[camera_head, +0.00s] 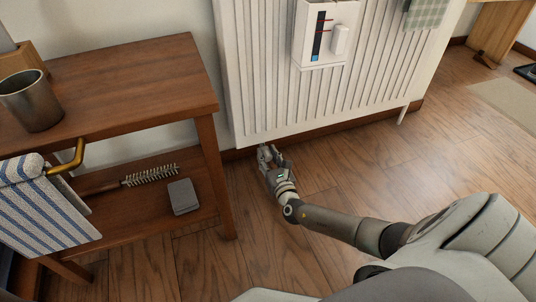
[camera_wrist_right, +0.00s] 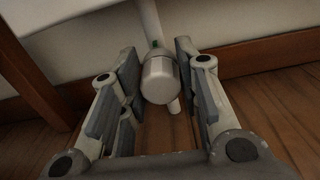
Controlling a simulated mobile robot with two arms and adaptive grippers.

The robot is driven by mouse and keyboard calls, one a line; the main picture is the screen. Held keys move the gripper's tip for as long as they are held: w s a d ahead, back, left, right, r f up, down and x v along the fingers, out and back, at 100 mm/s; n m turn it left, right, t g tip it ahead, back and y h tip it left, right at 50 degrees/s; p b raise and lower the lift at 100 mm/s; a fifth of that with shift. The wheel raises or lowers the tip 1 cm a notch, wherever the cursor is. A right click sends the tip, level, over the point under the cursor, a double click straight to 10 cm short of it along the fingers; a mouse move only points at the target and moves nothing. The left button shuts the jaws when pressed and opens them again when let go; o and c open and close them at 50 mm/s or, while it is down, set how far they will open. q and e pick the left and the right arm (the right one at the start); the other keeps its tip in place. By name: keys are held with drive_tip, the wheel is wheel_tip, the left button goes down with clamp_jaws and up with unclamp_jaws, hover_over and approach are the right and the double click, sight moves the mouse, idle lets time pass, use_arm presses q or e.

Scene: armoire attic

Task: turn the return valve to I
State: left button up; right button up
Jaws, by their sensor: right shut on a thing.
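The return valve (camera_wrist_right: 159,80) shows in the right wrist view as a white rounded knob with a small green mark near its top, below the lower edge of the radiator (camera_wrist_right: 58,30). A white pipe (camera_wrist_right: 150,22) runs behind it. My right gripper (camera_head: 266,154) is at the lower left corner of the radiator in the head view. Its two fingers stand on either side of the knob in the wrist view, shut on it. In the head view the gripper hides the valve. I cannot read any I mark on the knob. My left gripper is not in view.
A wooden shelf unit (camera_head: 150,75) stands left of the gripper, with a metal cup (camera_head: 32,100), a brush (camera_head: 150,175), a grey block (camera_head: 183,196) and a striped towel (camera_head: 45,210). A white box (camera_head: 325,35) hangs on the radiator.

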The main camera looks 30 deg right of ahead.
drive_tip(key=n+p, duration=0.2)
drive_tip(key=n, duration=0.3)
drive_tip(key=shift+a+n, duration=0.1)
drive_tip(key=shift+n, duration=0.2)
drive_tip(key=shift+n+p, duration=0.7)
drive_tip(key=shift+n, duration=1.2)
drive_tip(key=shift+f, duration=0.1)
drive_tip(key=o, duration=1)
drive_tip(key=v, duration=1.2)
